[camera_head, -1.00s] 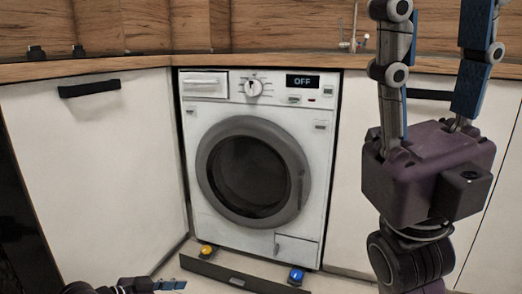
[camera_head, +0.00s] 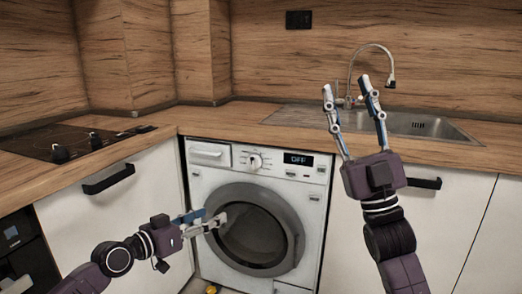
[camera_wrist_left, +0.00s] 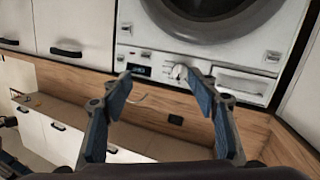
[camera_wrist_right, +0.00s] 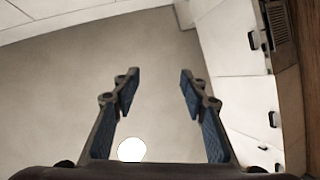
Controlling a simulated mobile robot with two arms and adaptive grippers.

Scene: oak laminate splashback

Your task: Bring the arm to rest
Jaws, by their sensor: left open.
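My left gripper (camera_head: 212,221) is in front of the washing machine's round door in the head view, with its fingers pointing right. In the left wrist view its two blue-padded fingers (camera_wrist_left: 156,78) are spread with nothing between them. My right gripper (camera_head: 346,86) points up in front of the counter and sink in the head view. Its fingers are apart and empty, and they are also spread in the right wrist view (camera_wrist_right: 160,74).
The white washing machine (camera_head: 213,185) is closed and its display reads OFF. A wooden counter (camera_head: 225,117) runs above it, with a hob (camera_head: 75,142) at left and a sink (camera_head: 425,125) with a tap (camera_head: 391,72) at right. White cabinets (camera_head: 130,205) flank the machine.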

